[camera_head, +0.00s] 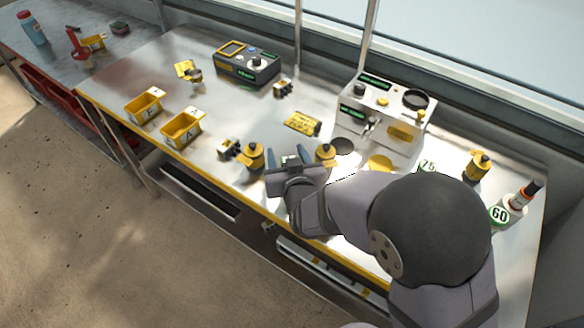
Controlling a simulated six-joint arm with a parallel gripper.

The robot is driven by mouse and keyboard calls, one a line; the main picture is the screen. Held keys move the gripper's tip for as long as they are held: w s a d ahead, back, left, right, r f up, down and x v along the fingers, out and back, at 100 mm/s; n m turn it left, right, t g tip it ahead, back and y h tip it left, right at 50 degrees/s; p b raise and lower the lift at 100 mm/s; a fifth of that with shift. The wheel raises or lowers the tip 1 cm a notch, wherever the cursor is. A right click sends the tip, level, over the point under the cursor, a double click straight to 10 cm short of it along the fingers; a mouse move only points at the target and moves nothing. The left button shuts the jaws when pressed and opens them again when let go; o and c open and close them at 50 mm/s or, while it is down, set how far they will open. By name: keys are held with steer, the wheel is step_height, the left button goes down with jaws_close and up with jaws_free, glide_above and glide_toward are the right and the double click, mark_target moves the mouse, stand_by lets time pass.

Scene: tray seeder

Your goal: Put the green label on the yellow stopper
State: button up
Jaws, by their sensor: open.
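My gripper (290,163) is open over the front part of the bench. A small dark piece with a green patch (291,160) shows at its fingertips; I cannot tell whether it lies between them or behind them. Two yellow pieces with black tops, which may be stoppers, stand upright close by: one (253,158) to the left of the gripper and one (326,154) to the right. A similar yellow piece (478,166) stands at the far right. A round white piece marked 75 in green (427,166) is partly hidden by my arm.
Two yellow bins (144,106) (181,129) stand at the left. A dark box with a knob (247,66) and a white instrument (386,108) stand at the back. A yellow block (302,123) lies mid-bench. A bottle marked 60 (503,210) stands at the right. My arm covers the front right.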

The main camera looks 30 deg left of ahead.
steer(key=b+v, duration=0.1)
steer(key=v, duration=1)
steer(key=shift+s+d, duration=0.3)
steer(key=shift+s, duration=0.05)
steer(key=w+d+f+m+g+h+p, duration=0.2)
steer(key=w+d+h, duration=0.1)
steer(key=d, duration=0.7)
steer(key=w+d+f+m+g+h+p, duration=0.2)
steer(key=w+d+h, duration=0.15)
steer(key=d, duration=0.65)
steer(key=s+d+m+g+h+p, duration=0.1)
steer(key=s+d, duration=0.2)
steer(key=d, duration=0.3)
steer(key=s+d+m+g+h+p, duration=0.1)
steer(key=s+d+m+g, duration=0.1)
steer(key=d, duration=0.4)
steer(key=s+d+r+m+g+h+p, duration=0.1)
steer(key=s+d+m+g, duration=0.1)
steer(key=s+d, duration=0.2)
steer(key=d, duration=0.3)
steer(key=shift+s, duration=0.35)
steer(key=shift+d, duration=0.15)
